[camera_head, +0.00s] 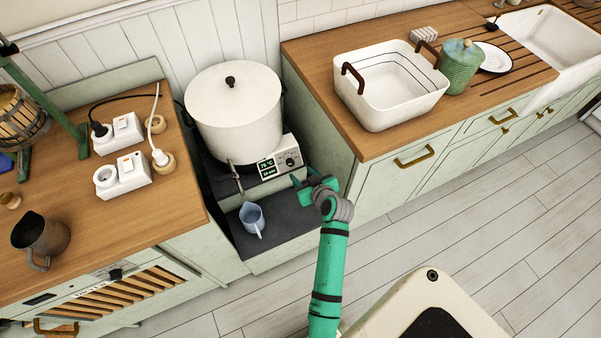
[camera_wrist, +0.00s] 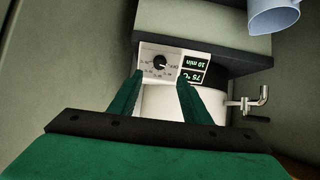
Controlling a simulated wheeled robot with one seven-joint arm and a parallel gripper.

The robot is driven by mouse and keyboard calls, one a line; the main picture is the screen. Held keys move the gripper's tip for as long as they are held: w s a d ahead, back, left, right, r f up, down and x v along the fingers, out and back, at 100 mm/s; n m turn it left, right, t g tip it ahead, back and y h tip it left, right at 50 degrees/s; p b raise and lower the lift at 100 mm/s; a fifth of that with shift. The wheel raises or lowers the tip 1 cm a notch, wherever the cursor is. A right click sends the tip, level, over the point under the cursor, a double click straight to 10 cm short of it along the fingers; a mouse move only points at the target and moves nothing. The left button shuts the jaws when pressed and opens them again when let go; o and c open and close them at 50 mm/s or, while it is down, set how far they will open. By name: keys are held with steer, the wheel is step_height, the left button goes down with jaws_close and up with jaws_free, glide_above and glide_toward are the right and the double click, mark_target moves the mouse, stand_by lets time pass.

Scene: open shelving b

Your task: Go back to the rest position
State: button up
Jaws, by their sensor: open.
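My gripper (camera_head: 309,183) is at the end of my green arm, in front of the dark recess between the two counters. In the wrist view my gripper (camera_wrist: 159,88) has its two green fingers apart with nothing between them. Beyond the fingertips is the control panel (camera_wrist: 160,63) with a knob and a display reading 75 °C and 10 min. The panel also shows in the head view (camera_head: 280,160), below a white lidded pot (camera_head: 236,115). My gripper appears clear of the panel, but the exact gap is hard to tell.
A blue jug (camera_head: 252,218) stands on the dark lower step below the pot's tap (camera_head: 237,180). The left counter (camera_head: 165,205) holds sockets (camera_head: 125,175) and a brown pitcher (camera_head: 40,240). A white basin (camera_head: 390,85) sits on the right counter. Floor to the right is open.

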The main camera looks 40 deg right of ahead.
stand_by(0.5)
steer(key=s+a+f+h, duration=0.1)
steer(key=s+a, duration=0.6)
steer(key=a, duration=0.3)
steer(key=s+a+f, duration=0.1)
steer(key=s+a, duration=0.6)
steer(key=a, duration=0.3)
steer(key=s+a+r+n+t+y, duration=0.2)
steer(key=s+a+r+t+y, duration=0.1)
steer(key=s+a+r, duration=1.2)
step_height(320, 180, up, 2)
steer(key=shift+s+a+r+n+t+y, duration=0.15)
steer(key=shift+s+n+t+y, duration=0.2)
steer(key=shift+t, duration=0.25)
